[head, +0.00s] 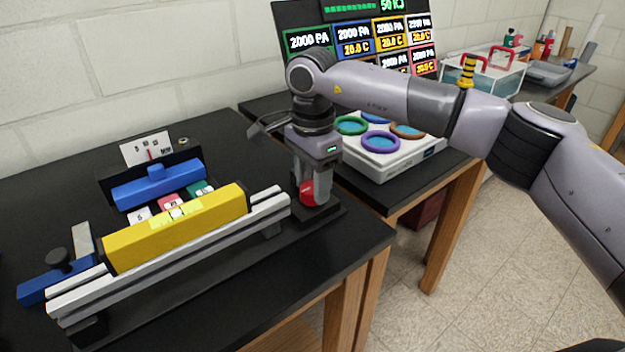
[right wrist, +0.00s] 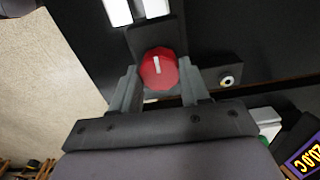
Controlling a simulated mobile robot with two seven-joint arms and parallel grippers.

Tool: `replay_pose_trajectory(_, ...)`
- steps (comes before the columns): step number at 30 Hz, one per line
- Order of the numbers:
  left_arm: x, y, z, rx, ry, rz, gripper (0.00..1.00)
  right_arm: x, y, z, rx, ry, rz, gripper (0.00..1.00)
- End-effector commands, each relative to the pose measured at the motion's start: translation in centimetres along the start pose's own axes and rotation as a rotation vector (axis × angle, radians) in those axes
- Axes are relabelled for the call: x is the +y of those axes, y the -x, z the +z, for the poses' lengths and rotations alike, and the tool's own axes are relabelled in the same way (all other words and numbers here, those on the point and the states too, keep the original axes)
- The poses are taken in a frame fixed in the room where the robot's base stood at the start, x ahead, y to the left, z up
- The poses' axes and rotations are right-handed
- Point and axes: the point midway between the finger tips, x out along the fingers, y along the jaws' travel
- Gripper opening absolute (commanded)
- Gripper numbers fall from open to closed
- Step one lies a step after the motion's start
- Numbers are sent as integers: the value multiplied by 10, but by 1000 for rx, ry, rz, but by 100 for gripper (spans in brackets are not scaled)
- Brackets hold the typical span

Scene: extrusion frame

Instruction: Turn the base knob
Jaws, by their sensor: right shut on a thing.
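The base knob is a red faceted knob (head: 307,193) with a white mark, on a dark base plate (head: 322,213) at the right end of the extrusion frame. In the right wrist view the red knob (right wrist: 158,68) sits between my fingers, its white mark pointing nearly straight up. My right gripper (head: 311,186) points down from above and is shut on the knob, partly hiding it in the head view. The frame has a pale rail (head: 190,262) with a yellow block (head: 178,228) and a blue slider (head: 158,186) behind it. My left gripper is in neither view.
A dial card (head: 147,148) stands behind the blue slider. Right of the bench is a white unit with coloured rings (head: 385,163), with a display board (head: 385,45) behind. A small round fitting (right wrist: 228,80) lies right of the knob in the wrist view.

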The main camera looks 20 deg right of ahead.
Motion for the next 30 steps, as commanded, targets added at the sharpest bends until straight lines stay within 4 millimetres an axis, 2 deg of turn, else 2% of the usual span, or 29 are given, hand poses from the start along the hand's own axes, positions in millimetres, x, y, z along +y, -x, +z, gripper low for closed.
replay_pose_trajectory(17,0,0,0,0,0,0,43,-1,2,0,-2,31,-6,15)
replay_pose_trajectory(18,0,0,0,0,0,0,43,-1,2,0,-2,31,-6,55)
replay_pose_trajectory(20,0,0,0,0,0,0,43,-1,2,0,-2,31,-5,71)
replay_pose_trajectory(30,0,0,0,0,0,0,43,-1,4,0,0,31,-4,71)
